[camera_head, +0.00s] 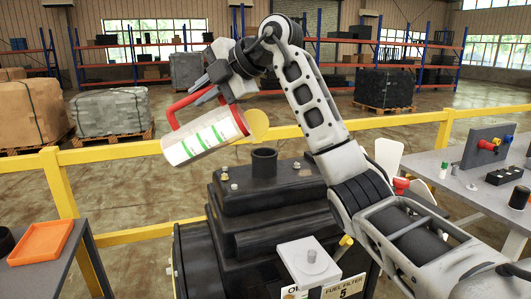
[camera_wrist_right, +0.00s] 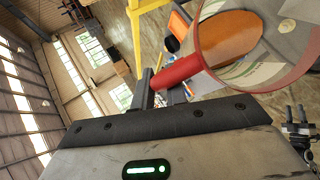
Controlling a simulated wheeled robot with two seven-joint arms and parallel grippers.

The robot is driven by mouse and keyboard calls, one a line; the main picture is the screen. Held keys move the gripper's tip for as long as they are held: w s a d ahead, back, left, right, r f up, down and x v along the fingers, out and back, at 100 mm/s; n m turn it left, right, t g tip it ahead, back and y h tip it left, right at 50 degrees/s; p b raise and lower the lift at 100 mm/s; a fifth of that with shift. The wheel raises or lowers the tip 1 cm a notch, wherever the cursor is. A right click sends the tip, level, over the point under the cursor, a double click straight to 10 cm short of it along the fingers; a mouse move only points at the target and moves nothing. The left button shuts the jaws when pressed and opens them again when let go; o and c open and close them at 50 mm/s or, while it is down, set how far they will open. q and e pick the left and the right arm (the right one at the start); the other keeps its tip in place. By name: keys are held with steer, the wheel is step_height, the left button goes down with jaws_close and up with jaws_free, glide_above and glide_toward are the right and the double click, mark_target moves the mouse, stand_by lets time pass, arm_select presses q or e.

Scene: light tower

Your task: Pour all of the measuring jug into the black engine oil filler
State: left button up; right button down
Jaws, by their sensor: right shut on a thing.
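The measuring jug (camera_head: 203,137) is white and clear with green marks and a red handle (camera_head: 172,116). It is strongly tilted, its mouth to the right, above and left of the black engine oil filler (camera_head: 264,163). Amber oil (camera_head: 258,124) shows at the mouth; I see no stream falling into the filler. My right gripper (camera_head: 212,88) is shut on the jug's handle. In the right wrist view the fingers (camera_wrist_right: 150,92) meet the red handle (camera_wrist_right: 176,72), and amber oil (camera_wrist_right: 228,48) shows inside the jug. My left gripper is not in view.
The filler stands on a black engine block (camera_head: 272,215). A yellow rail (camera_head: 110,152) runs behind it. An orange tray (camera_head: 40,243) lies on a table at left; a grey bench (camera_head: 455,185) with fittings stands at right.

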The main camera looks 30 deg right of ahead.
steer(key=shift+s+d+r+t+y, duration=0.4)
steer(key=shift+s+d+r+y, duration=0.1)
steer(key=shift+d+r, duration=0.15)
stand_by(1.6)
steer(key=shift+s+d+r+m+t+y+b, duration=0.2)
steer(key=shift+s+d+r+t+y, duration=0.1)
steer(key=shift+d, duration=0.25)
steer(key=shift+s+d+r+m+t+y+b, duration=0.2)
steer(key=shift+s+d+y, duration=0.1)
steer(key=shift+d, duration=0.2)
steer(key=shift+s+d+r+m+t+y+b, duration=0.2)
steer(key=shift+s+d+r+y, duration=0.1)
steer(key=shift+d, duration=0.25)
stand_by(4.1)
